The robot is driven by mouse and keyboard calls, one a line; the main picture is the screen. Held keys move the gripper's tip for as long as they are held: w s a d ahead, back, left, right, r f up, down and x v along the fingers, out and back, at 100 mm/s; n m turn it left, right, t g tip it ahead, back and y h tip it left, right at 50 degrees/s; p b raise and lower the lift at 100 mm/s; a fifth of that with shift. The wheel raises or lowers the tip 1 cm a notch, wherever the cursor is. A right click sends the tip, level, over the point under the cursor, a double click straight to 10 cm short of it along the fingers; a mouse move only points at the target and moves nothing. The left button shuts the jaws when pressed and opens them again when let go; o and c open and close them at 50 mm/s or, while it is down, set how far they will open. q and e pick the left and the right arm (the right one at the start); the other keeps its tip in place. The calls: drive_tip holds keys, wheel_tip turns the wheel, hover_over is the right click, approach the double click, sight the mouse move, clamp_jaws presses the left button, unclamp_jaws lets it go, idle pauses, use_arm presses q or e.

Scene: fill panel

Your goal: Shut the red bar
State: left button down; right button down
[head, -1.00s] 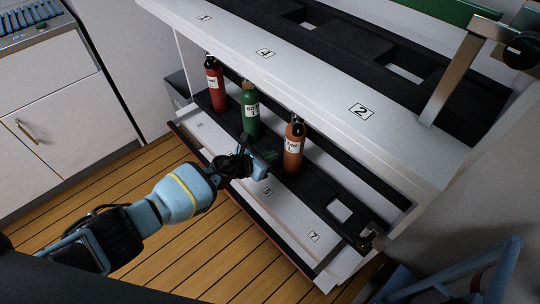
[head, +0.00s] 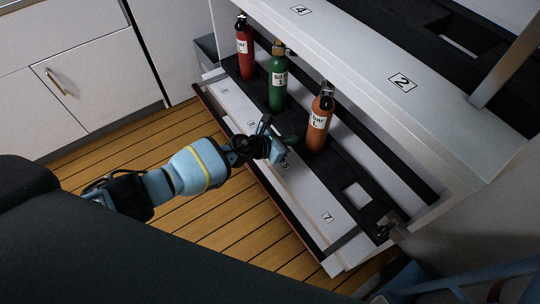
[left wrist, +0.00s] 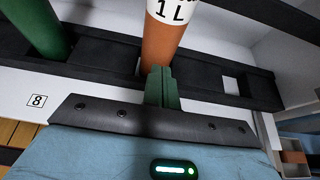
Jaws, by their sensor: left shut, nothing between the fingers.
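The red bar (head: 243,156) is a long bar with a dark top and a red outer side. In the head view it runs low along the front of the lower shelf, swung out away from the bottles. A metal arm (head: 343,240) joins its near end toward a pivot (head: 386,228) on the shelf. My left gripper (head: 286,142) is shut and empty, above the shelf between the bar and the orange bottle (head: 319,122). Its green fingers (left wrist: 160,88) show together in the left wrist view, with the orange bottle behind. My right gripper is not in view.
A green bottle (head: 278,84) and a red bottle (head: 243,50) stand in the black rack beyond my gripper. The upper white shelf (head: 365,75) overhangs the rack. White cabinets (head: 75,80) stand at left, with open wooden floor (head: 195,215) in front of the bar.

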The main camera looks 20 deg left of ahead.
use_arm(q)
drive_tip(key=s+a+f, duration=0.1)
drive_tip(key=s+a, duration=0.4)
drive_tip(key=s, duration=0.2)
drive_tip(key=shift+a+f, duration=0.15)
drive_tip(key=shift+a, duration=0.2)
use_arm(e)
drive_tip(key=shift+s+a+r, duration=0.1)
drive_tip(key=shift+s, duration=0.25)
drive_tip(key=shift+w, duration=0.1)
